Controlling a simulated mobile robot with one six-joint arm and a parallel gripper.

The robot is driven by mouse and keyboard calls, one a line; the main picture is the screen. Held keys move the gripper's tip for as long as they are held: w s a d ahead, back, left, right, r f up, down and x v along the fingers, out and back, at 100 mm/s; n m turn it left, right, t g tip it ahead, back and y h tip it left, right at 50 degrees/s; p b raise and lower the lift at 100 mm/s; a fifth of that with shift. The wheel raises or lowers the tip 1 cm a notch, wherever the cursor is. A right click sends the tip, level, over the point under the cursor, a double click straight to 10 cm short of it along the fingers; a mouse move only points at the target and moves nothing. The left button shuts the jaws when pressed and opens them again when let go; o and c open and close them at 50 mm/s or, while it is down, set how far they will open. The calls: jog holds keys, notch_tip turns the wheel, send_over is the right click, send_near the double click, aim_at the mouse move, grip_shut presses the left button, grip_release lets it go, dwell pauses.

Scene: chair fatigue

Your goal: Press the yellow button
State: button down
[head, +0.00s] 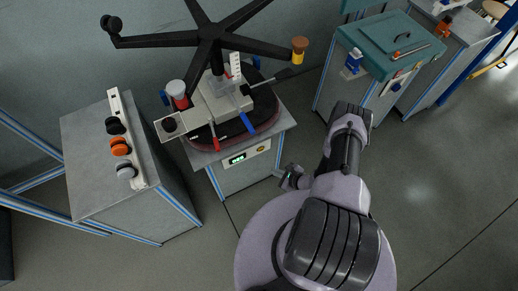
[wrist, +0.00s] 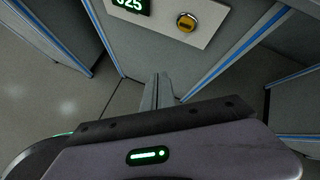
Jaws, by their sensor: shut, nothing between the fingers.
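The yellow button (wrist: 187,22) sits on a pale panel at the top of the wrist view, right of a dark display with green digits. In the head view the button (head: 261,149) is on the front of the middle cabinet, at the right end of the panel (head: 247,155). My gripper (wrist: 158,79) is shut and empty. Its fingers point towards the cabinet front and appear below the button in the wrist view, apart from it. In the head view my gripper (head: 283,173) is to the lower right of the button.
A chair base (head: 211,34) with casters stands upside down on the middle cabinet. A grey cabinet (head: 120,165) with black, orange and grey knobs stands left. A teal-topped cabinet (head: 390,48) stands at the back right. Floor (head: 430,190) is clear at right.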

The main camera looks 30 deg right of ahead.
aim_at(261, 150)
dwell(0.3)
jog(key=w+b, duration=0.3)
jog(key=w, duration=0.5)
jog(key=shift+w+a, duration=0.15)
jog(key=shift+w, duration=0.2)
jog(key=shift+w, duration=0.1)
dwell(1.6)
jog(key=shift+w+b, duration=0.35)
jog(key=shift+w, duration=0.35)
dwell(0.5)
dwell(0.3)
jog(key=shift+s, duration=0.8)
